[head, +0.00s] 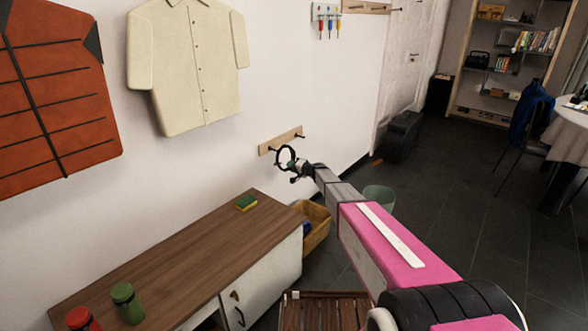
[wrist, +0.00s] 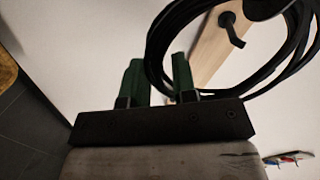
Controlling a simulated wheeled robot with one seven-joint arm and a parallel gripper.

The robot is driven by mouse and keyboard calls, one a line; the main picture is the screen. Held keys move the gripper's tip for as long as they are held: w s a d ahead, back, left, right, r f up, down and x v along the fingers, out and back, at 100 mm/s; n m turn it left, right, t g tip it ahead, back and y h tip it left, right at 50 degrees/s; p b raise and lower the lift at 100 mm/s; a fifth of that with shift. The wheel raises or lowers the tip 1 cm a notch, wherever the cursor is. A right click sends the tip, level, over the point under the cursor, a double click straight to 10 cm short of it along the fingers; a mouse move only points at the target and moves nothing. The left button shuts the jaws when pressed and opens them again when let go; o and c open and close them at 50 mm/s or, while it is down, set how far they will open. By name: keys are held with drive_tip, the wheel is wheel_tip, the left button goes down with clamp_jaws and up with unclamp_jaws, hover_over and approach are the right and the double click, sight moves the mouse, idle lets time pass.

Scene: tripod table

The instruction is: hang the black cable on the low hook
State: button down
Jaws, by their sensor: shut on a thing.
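The black cable (head: 279,158) is a coiled loop held up at the wall in the head view. It fills the upper right of the wrist view (wrist: 152,60). My gripper (head: 295,166) is shut on the loop's edge; its green fingers (wrist: 157,80) stand on either side of the strands. The low wooden hook rail (head: 281,140) is on the wall right behind the loop. In the wrist view a dark hook (wrist: 233,30) on the rail (wrist: 209,50) shows through the loop's opening. I cannot tell whether the loop is around the hook or only in front of it.
A wooden-topped cabinet (head: 190,255) stands below, with a sponge (head: 245,202), a green jar (head: 127,303) and a red jar (head: 82,320). A higher rail (head: 366,7) and a shirt (head: 185,65) are on the wall. A wooden crate (head: 316,225) stands beside the cabinet.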

drive_tip(key=x, duration=0.7)
drive_tip(key=shift+a, duration=0.15)
idle(0.8)
drive_tip(key=shift+w+f, duration=0.1)
drive_tip(key=shift+w, duration=0.05)
idle(0.4)
drive_tip(key=c, duration=0.8)
unclamp_jaws()
